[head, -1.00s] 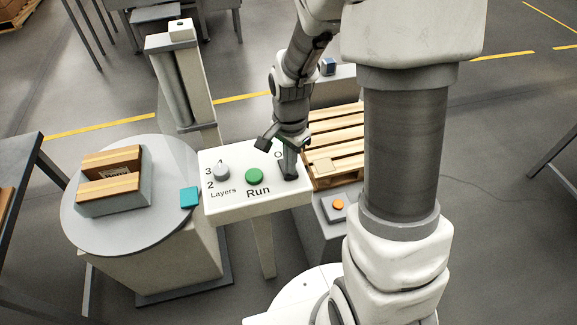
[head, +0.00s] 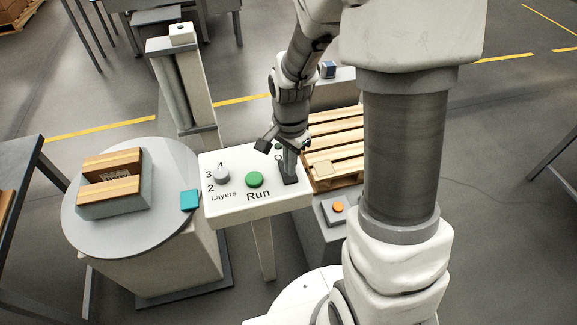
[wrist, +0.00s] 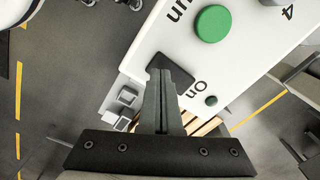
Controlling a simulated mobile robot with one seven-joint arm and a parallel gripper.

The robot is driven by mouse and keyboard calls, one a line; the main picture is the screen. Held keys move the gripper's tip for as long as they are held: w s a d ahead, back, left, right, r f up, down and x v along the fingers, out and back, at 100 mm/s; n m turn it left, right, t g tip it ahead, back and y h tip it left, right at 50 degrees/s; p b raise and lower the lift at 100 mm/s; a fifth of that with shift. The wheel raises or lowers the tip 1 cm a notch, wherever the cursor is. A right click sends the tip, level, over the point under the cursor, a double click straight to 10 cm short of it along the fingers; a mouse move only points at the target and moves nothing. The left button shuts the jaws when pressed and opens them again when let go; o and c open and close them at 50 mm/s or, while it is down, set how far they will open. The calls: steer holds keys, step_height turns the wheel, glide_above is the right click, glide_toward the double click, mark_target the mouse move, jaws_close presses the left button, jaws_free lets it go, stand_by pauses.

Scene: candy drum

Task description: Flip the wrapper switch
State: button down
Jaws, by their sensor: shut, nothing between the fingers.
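The white control panel (head: 230,204) carries a grey Layers knob (head: 222,174), a green Run button (head: 255,180) and, at its right end, the dark wrapper switch (head: 291,181), mostly hidden by my gripper (head: 289,172). In the wrist view, my gripper (wrist: 168,78) is shut and empty, with its fingertips over or against the dark switch piece (wrist: 156,66). Contact cannot be told. The lamp also shows behind the gripper in the head view (head: 278,147).
A round turntable (head: 100,232) at left bears a grey crate with wooden slats (head: 112,190). A teal block (head: 190,200) is at its right edge. A wooden pallet (head: 345,125) lies behind the panel. A box with an orange button (head: 338,207) is at right.

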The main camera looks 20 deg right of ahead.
steer(key=shift+r+p, duration=1.9)
steer(key=shift+r, duration=0.9)
steer(key=s+r+n+t, duration=0.2)
steer(key=s+r+n, duration=0.4)
steer(key=r, duration=0.4)
steer(key=s+r+n+t, duration=0.3)
steer(key=s+r+n, duration=0.3)
steer(key=s+r, duration=0.2)
steer(key=shift+r+t, duration=0.3)
steer(key=shift+r, duration=1.05)
